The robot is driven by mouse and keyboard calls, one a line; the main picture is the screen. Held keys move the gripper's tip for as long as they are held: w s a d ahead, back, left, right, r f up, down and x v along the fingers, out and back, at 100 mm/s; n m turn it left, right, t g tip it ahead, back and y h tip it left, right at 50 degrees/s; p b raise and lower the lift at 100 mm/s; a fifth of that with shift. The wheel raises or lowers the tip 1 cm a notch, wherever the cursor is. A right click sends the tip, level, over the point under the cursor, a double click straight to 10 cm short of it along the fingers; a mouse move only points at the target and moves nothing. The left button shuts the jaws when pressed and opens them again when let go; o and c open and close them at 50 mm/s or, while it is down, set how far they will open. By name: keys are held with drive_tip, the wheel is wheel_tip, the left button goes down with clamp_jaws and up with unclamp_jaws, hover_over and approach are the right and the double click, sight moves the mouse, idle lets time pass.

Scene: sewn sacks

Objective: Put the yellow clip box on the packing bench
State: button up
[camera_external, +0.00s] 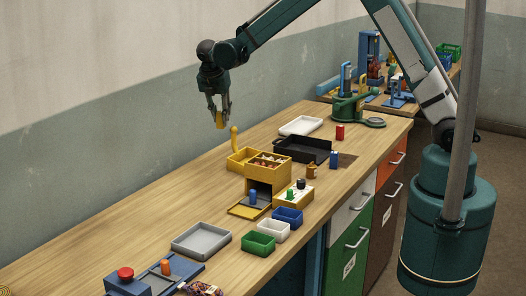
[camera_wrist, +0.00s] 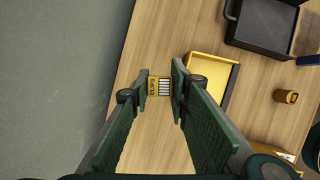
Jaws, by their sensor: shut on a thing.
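My gripper (camera_external: 219,112) is shut on the yellow clip box (camera_external: 220,121) and holds it in the air above the bench's far side. In the wrist view the clip box (camera_wrist: 154,86) sits between my fingertips (camera_wrist: 159,86), with dark lettering and a pale striped end showing. The wooden packing bench (camera_external: 170,208) runs across the external view below it.
A black tray (camera_external: 303,150), a white tray (camera_external: 300,126) and a grey tray (camera_external: 202,240) lie on the bench. Small green, white and blue bins (camera_external: 273,232) stand near the front edge. The bench's left middle is bare. A wall runs along its back.

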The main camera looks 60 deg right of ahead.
drive_tip(key=s+a+f+n+b, duration=0.1)
drive_tip(key=s+a, duration=0.4)
drive_tip(key=a, duration=0.7)
drive_tip(key=s+a+n+t+b, duration=0.1)
drive_tip(key=s+a, duration=0.4)
drive_tip(key=a, duration=0.7)
drive_tip(key=s+a+f+n, duration=0.1)
drive_tip(key=s+a, duration=0.4)
drive_tip(key=a, duration=0.7)
drive_tip(key=s+a+f+n+b, duration=0.1)
drive_tip(key=s+a, duration=1)
drive_tip(key=s, duration=0.4)
drive_tip(key=s+a+f+n+t+y+b, duration=0.1)
drive_tip(key=s+a+n+b, duration=0.1)
drive_tip(key=s+a, duration=0.9)
drive_tip(key=s, duration=0.4)
drive_tip(key=shift+s+f, duration=0.15)
drive_tip(key=shift+s, duration=0.05)
drive_tip(key=shift+f, duration=0.1)
drive_tip(key=shift+w+f+b, duration=0.1)
drive_tip(key=shift+f+b, duration=0.2)
drive_tip(key=shift+f, duration=2.55)
drive_tip(key=shift+f, duration=2.1)
